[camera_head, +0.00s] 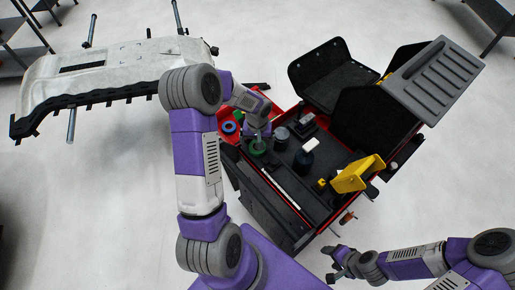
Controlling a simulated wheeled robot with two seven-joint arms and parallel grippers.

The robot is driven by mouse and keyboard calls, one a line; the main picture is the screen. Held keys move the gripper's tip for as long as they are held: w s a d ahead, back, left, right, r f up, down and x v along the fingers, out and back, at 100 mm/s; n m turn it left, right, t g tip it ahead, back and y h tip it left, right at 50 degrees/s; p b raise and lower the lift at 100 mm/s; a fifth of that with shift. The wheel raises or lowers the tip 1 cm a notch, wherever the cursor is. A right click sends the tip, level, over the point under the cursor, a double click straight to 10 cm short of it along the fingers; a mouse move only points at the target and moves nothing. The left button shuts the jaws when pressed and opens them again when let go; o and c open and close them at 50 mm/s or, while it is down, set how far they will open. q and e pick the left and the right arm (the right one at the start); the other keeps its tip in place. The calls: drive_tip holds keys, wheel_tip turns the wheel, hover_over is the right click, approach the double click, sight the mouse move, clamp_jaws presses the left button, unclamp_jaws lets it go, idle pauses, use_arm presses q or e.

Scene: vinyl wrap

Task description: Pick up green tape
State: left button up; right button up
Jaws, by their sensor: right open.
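A green tape roll (258,149) lies in the dark tray of the open tool cart. My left gripper (257,136) is directly above or at the tape, pointing down. Its fingers are small and partly hidden by the wrist, so I cannot tell whether they touch the tape or are open. My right gripper (336,262) is open and empty, low in front of the cart at the lower right.
A blue tape roll (229,127) lies in a red bin left of the green one. Dark containers (303,161) and a yellow tool (358,174) are to the right. The cart's raised lids (331,77) stand behind. A white bumper (110,72) rests on a stand at left.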

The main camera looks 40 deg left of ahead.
use_arm(q)
drive_tip(key=shift+f, duration=0.65)
drive_tip(key=c, duration=1.1)
